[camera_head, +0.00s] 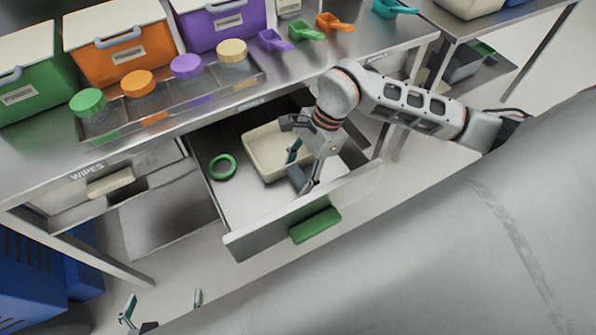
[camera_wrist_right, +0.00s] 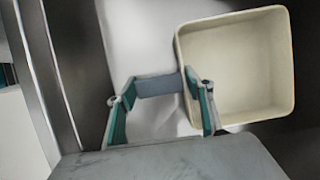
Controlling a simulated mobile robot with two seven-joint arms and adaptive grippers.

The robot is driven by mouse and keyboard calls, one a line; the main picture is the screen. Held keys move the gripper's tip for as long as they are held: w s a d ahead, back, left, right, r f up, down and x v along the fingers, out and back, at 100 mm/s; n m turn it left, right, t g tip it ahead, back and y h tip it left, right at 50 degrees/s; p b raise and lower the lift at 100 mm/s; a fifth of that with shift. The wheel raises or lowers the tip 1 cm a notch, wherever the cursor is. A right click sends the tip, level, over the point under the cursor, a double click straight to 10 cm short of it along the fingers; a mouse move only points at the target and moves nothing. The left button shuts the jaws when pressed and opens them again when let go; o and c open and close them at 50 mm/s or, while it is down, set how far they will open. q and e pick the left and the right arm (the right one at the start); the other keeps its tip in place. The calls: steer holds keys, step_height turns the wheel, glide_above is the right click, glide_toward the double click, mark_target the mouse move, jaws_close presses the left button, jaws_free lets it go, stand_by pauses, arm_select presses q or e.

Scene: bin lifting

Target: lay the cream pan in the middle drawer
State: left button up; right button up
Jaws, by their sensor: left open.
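The cream pan (camera_head: 262,165) is a shallow square tray lying upright inside the open metal drawer (camera_head: 243,243), towards its back right. In the right wrist view the empty pan (camera_wrist_right: 240,70) fills the upper right. My right gripper (camera_head: 301,168) is low in the drawer, in front of the pan and partly hiding it. In the right wrist view its teal-padded fingers (camera_wrist_right: 161,82) are apart, with no pan wall between them; the right finger is close to the pan's edge, contact unclear. My left gripper (camera_head: 164,299) is open and empty, low over the floor.
A green ring (camera_head: 222,167) lies left of the pan in the drawer. The drawer has a green handle (camera_head: 315,225). A closed drawer labelled WIPES (camera_head: 110,184) is to the left. Coloured bins, jars and scoops (camera_head: 306,31) stand on the counter.

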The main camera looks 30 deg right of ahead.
steer(key=shift+o, duration=0.9)
steer(key=shift+r, duration=0.15)
steer(key=shift+w+d+r, duration=0.1)
steer(key=shift+d+r, duration=0.05)
steer(key=shift+r, duration=0.15)
steer(key=v, duration=1.1)
steer(key=shift+r+p, duration=0.15)
steer(key=shift+p, duration=0.2)
steer(key=shift+d, duration=0.1)
